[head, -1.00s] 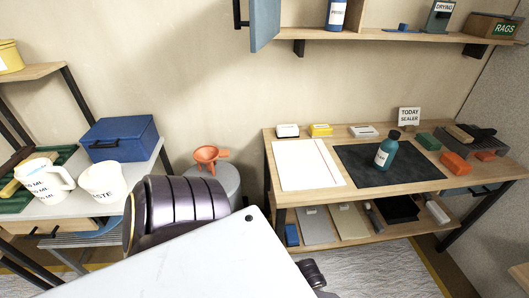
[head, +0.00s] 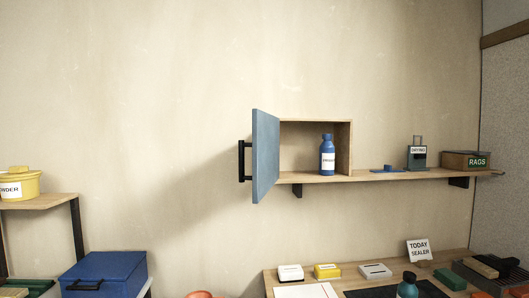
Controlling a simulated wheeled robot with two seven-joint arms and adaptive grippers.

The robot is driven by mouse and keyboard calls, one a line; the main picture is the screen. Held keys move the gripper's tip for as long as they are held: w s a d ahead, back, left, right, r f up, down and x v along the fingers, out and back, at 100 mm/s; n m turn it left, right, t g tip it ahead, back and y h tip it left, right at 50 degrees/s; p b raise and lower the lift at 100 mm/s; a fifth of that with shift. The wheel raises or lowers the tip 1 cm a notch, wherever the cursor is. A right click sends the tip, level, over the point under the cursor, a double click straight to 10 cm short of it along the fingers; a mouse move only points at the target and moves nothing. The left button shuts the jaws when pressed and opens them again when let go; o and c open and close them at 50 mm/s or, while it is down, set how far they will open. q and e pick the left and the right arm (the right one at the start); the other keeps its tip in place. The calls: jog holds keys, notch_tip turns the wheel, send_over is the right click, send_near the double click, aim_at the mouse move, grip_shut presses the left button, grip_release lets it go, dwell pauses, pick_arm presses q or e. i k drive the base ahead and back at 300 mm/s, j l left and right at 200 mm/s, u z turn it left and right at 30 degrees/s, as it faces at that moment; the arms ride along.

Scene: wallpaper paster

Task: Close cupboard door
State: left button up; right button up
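The cupboard door (head: 265,157) is a blue-grey panel hinged at the left side of a small wooden wall cupboard (head: 344,147). It stands open, swung out from the wall. A black bar handle (head: 242,161) is on its left face. Inside the cupboard a blue bottle (head: 327,157) with a white label stands upright. Neither of my grippers is in view.
A wooden shelf (head: 440,173) runs right from the cupboard, with a "DRYING" holder (head: 417,155) and a "RAGS" box (head: 466,160). Below is a workbench with a "TODAY SEALER" sign (head: 419,250). A blue box (head: 104,274) and yellow pot (head: 19,184) are left. The wall left of the door is bare.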

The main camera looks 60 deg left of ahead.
aim_at(266, 143)
jog(key=k+j+u, duration=0.1)
jog(key=u, duration=0.35)
jog(key=k+j+u, duration=0.1)
jog(key=j+u, duration=0.15)
jog(key=u, duration=0.15)
jog(key=j+u, duration=0.25)
jog(key=u, duration=0.2)
jog(key=i+j, duration=0.15)
jog(key=j, duration=0.2)
jog(key=i+j, duration=0.15)
jog(key=j, duration=0.2)
jog(key=z, duration=0.05)
